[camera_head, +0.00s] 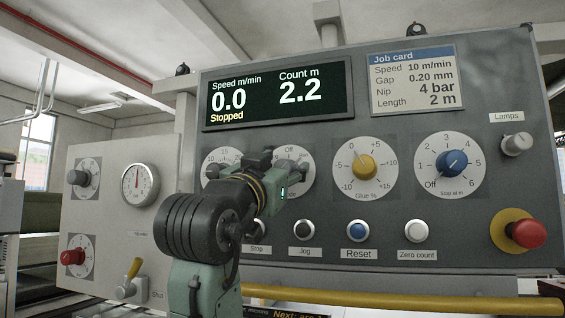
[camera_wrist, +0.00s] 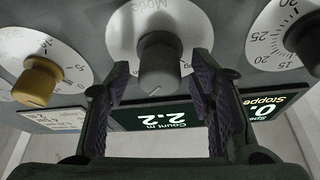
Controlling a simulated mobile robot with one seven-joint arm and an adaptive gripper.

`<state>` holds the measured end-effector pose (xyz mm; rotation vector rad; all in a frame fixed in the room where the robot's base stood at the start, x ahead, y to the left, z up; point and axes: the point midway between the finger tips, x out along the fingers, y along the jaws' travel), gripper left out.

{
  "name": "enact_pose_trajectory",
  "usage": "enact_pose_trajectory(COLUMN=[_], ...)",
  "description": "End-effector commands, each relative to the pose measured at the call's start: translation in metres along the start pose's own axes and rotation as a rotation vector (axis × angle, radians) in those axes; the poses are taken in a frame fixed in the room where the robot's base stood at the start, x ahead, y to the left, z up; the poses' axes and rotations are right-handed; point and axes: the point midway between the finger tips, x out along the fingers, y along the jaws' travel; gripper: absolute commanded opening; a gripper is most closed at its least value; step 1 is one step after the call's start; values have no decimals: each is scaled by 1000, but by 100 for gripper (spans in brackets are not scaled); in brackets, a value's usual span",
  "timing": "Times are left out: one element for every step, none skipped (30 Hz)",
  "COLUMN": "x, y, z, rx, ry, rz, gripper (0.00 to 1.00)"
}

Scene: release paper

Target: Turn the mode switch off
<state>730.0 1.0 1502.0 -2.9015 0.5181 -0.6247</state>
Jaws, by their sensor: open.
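The mode switch is a grey knob (camera_wrist: 160,67) on a round white dial marked "Mode", seen upside down in the wrist view. In the head view its dial (camera_head: 299,163) shows "Off" at the top, and my gripper hides the knob. My gripper (camera_head: 262,160) is in front of the panel, open, with a finger on each side of the knob in the wrist view. I cannot tell whether the fingers touch the knob. The knob's pointer setting is not clear.
A speed dial (camera_head: 219,160) is close on the left, partly covered. The yellow Glue dial knob (camera_head: 363,167) is on the right, then the blue knob (camera_head: 451,163). Push buttons, including Jog (camera_head: 304,229), sit below. The display (camera_head: 277,94) above reads "Stopped". A red button (camera_head: 527,233) is at far right.

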Motion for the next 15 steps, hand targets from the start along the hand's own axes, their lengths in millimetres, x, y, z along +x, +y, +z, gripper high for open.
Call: enact_pose_trajectory(x=[0,0,0,0,0,0,0,0,0,0,0,0,0,0,0], y=[0,0,0,0,0,0,0,0,0,0,0,0,0,0,0], z=[0,0,0,0,0,0,0,0,0,0,0,0,0,0,0], rx=[0,0,0,0,0,0,0,0,0,0,0,0,0,0,0], ry=[0,0,0,0,0,0,0,0,0,0,0,0,0,0,0], rz=[0,0,0,0,0,0,0,0,0,0,0,0,0,0,0], gripper=[50,50,50,50,50,49,47,45,42,40,38,36,34,32,29])
